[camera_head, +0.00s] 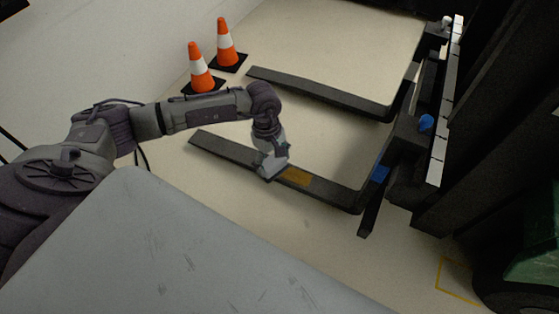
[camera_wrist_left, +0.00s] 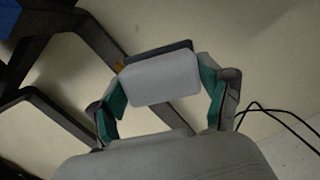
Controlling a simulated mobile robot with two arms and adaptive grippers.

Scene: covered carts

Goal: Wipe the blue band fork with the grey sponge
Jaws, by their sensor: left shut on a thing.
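The blue band fork (camera_head: 335,192) is the nearer of two dark forks, with a blue band (camera_head: 380,173) by its heel. A yellow-brown patch (camera_head: 299,176) lies on its top face. My left gripper (camera_head: 273,163) is shut on the grey sponge (camera_wrist_left: 160,80), over the fork just left of the patch. In the left wrist view the sponge is between both fingers and covers part of the fork; a bit of the patch shows beside it (camera_wrist_left: 118,65). I cannot tell whether the sponge touches the fork. My right gripper is not in view.
Two orange-white cones (camera_head: 201,67) stand at back left. A grey covered surface (camera_head: 190,250) fills the front. Pale floor lies between the forks.

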